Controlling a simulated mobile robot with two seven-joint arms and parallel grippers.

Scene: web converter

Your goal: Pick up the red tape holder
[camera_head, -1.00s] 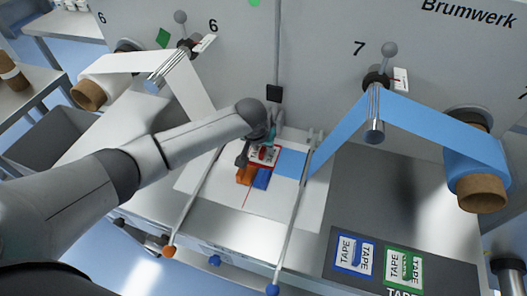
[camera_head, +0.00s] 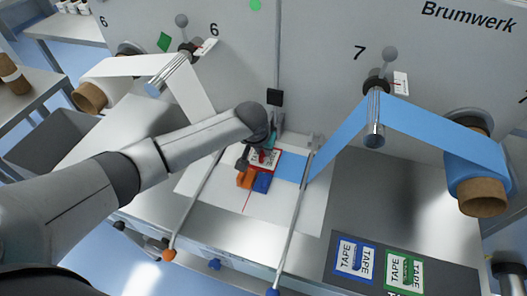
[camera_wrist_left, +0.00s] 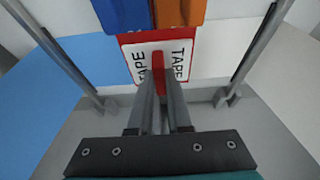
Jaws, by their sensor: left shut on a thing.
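The red tape holder (camera_wrist_left: 158,62) is a flat red-edged piece with a white TAPE label and a raised red grip. In the left wrist view, my left gripper (camera_wrist_left: 159,92) has its two fingers closed on the raised red grip. In the head view the holder (camera_head: 269,160) lies at the white work surface, partly hidden by my gripper (camera_head: 261,152) and wrist. I cannot tell whether it touches the surface. My right gripper is in neither current view.
An orange block (camera_head: 245,178) and a blue block (camera_head: 262,182) lie close beside the holder. Blue web (camera_head: 291,167) runs to its right. Thin bars (camera_head: 292,228) flank the work surface. Blue (camera_head: 355,258) and green (camera_head: 404,271) tape holders lie on the dark plate at right.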

